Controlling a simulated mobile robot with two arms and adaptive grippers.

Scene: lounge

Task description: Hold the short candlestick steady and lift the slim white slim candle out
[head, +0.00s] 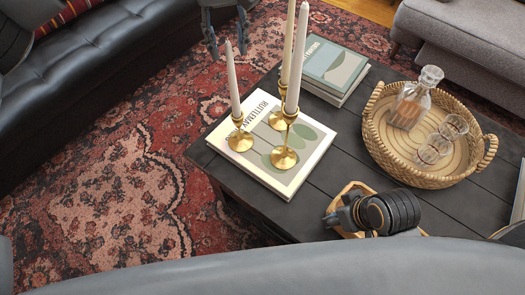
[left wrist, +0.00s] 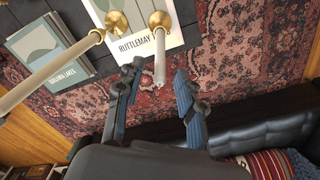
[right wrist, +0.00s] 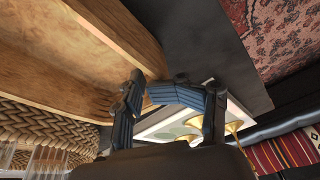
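The short candlestick (head: 240,141) is brass and stands upright on a white book at the left, with a slim white candle (head: 233,85) in it. Both also show in the left wrist view: the candlestick (left wrist: 160,20) and the candle (left wrist: 160,58). My left gripper (head: 228,38) is open and empty. In the left wrist view its fingers lie either side of the candle's tip, apart from it. My right gripper (head: 335,218) is low near the table's front edge, right of the book, apart from the candlestick. Its fingertips look close together; its opening is unclear.
Two taller brass candlesticks, one in front (head: 285,157) and one behind, stand close by on the white book (head: 293,187). A wooden bowl (head: 352,188) lies by my right gripper. A woven tray (head: 375,145) with a decanter and glasses stands right. Stacked books (head: 333,65) lie behind.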

